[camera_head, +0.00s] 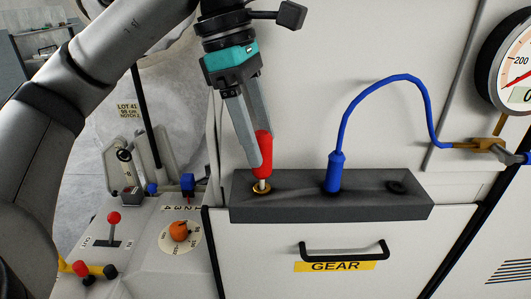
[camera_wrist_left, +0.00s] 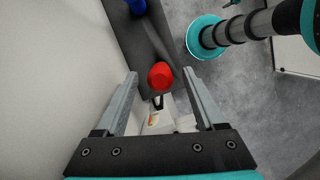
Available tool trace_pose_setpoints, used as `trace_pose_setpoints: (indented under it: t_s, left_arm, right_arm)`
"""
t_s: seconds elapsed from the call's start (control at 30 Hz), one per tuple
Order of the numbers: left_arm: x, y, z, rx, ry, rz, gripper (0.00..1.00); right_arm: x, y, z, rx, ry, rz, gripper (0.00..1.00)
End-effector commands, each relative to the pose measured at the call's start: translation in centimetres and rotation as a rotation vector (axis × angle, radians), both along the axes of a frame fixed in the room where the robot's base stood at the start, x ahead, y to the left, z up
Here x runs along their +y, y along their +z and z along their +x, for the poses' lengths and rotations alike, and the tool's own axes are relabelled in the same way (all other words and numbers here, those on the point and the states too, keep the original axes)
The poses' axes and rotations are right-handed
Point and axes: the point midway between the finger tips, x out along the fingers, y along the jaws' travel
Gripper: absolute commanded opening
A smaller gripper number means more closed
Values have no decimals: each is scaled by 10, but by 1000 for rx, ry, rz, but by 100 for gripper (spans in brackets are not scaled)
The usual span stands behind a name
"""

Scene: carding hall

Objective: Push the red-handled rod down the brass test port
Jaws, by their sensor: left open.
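The red-handled rod (camera_head: 265,148) stands nearly upright with its pale lower end at the brass test port (camera_head: 261,190), in the left part of a dark grey block. A short length of pale shaft shows between handle and port; how deep it sits is hidden. My left gripper (camera_head: 262,151) points down with its fingers on either side of the red handle. In the left wrist view, the red handle (camera_wrist_left: 160,76) lies between the open fingertips (camera_wrist_left: 161,73), with a gap at each side. The port is hidden there. My right gripper is not seen.
The dark block (camera_head: 300,208) also holds a blue plug (camera_head: 336,172) with a looping cable, and an empty-looking dark port (camera_head: 397,187). A GEAR drawer handle (camera_head: 343,251) projects below. A gauge (camera_head: 509,70) hangs right. A lever panel (camera_head: 150,235) lies left.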

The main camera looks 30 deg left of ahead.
Motion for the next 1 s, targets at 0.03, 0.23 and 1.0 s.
trace_pose_setpoints:
  t_s: [0.03,0.23,1.0]
  left_arm:
    - [2,15,0,-5,0,-3,71]
    - [14,55,-4,-3,0,0,71]
    - [19,72,-6,0,-1,0,71]
  right_arm:
    - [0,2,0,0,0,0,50]
    - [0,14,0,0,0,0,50]
    - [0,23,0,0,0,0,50]
